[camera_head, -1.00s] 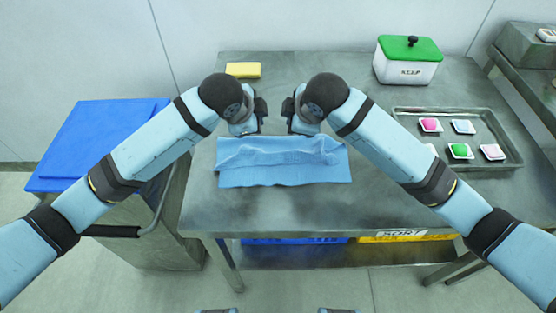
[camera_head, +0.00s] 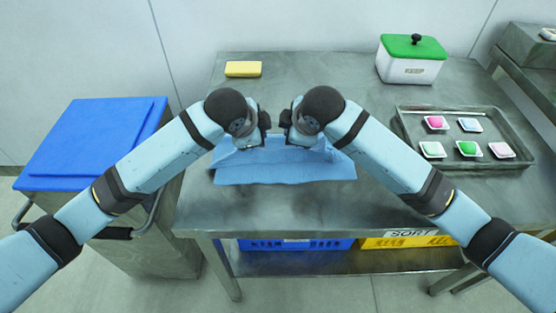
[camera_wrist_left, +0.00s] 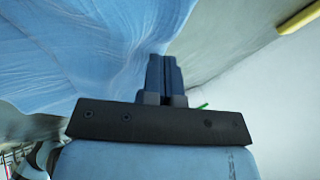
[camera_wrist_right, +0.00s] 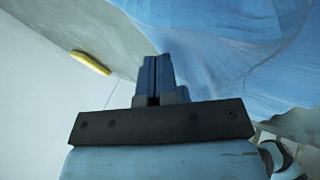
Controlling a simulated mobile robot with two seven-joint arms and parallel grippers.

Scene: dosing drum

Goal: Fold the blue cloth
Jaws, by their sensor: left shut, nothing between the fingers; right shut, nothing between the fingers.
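The blue cloth (camera_head: 285,168) lies on the metal table in front of me, wrinkled, with its far part hidden behind my grippers. It fills much of the left wrist view (camera_wrist_left: 70,50) and the right wrist view (camera_wrist_right: 225,55). My left gripper (camera_head: 264,128) is over the cloth's far side. It is shut and empty, and its closed fingers show in the left wrist view (camera_wrist_left: 163,75) beside the cloth's edge. My right gripper (camera_head: 286,126) faces it a short gap away. It is shut and empty, its fingers (camera_wrist_right: 156,78) also close to the cloth's edge.
A yellow sponge-like block (camera_head: 243,69) lies at the table's back left. A white box with a green lid (camera_head: 410,72) stands at the back right. A tray (camera_head: 400,123) with several small coloured packets is at the right. The table's front middle is clear.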

